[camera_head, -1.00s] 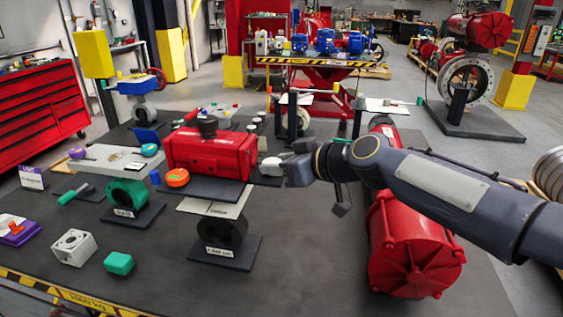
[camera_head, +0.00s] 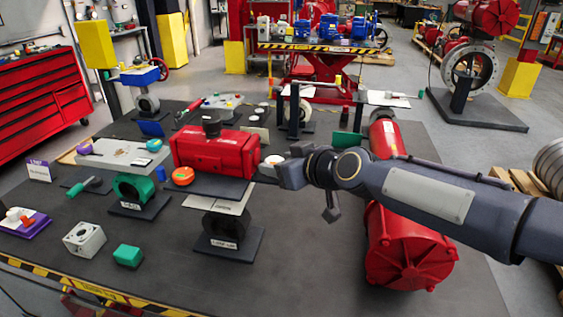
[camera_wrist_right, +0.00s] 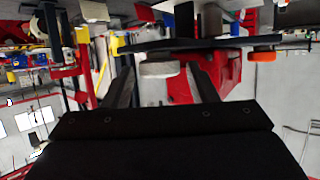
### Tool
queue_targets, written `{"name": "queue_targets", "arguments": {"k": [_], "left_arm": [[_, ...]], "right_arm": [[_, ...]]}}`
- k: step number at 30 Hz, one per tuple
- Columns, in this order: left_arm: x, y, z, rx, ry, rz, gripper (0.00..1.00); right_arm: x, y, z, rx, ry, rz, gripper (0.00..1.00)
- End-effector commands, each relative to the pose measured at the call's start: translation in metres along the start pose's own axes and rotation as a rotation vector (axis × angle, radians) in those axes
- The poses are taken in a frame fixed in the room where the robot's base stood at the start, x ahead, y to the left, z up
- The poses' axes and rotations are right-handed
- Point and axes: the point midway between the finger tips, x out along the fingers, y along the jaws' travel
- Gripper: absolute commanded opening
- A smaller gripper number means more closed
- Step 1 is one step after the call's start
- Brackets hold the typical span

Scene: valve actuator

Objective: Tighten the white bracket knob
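The white bracket knob (camera_head: 274,159) sits at the right end of the red valve actuator (camera_head: 215,152), above a dark plate. My right gripper (camera_head: 271,172) reaches it from the right, with its fingers close beside it. In the right wrist view, a pale block that looks like the knob (camera_wrist_right: 159,69) shows between and beyond the two spread fingers of the right gripper (camera_wrist_right: 163,82). Clear gaps show on both sides, so the gripper is open. The head view does not show whether a finger touches the knob. My left gripper is not in view.
An orange knob (camera_head: 183,176) is at the actuator's left front. A black valve stand (camera_head: 222,238) is below it, with a green one (camera_head: 134,190) to the left. A large red cylinder (camera_head: 408,248) is under my right arm. The table's front middle is clear.

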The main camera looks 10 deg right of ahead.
Motion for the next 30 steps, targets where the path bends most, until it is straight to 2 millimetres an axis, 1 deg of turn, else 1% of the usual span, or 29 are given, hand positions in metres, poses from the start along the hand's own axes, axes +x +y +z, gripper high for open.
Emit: {"name": "queue_targets", "arguments": {"k": [1,2,17,20,23,27,30], "left_arm": [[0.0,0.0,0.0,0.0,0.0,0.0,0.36],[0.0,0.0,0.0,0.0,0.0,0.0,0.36],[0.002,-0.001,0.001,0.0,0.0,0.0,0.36],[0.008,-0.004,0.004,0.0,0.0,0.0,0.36],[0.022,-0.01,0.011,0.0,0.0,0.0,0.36],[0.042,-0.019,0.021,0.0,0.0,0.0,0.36],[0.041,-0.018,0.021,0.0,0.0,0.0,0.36]], "right_arm": [[0.0,0.0,0.0,0.0,0.0,0.0,0.6],[0.0,0.0,0.0,0.0,0.0,0.0,0.62],[0.001,-0.001,0.001,-0.001,-0.001,-0.005,0.62],[0.001,0.0,0.003,-0.007,0.001,-0.02,0.62],[0.003,0.002,0.006,-0.022,0.002,-0.058,0.62],[0.004,0.006,0.007,-0.062,0.003,-0.154,0.62],[0.003,0.009,0.002,-0.096,-0.002,-0.24,0.62]]}}
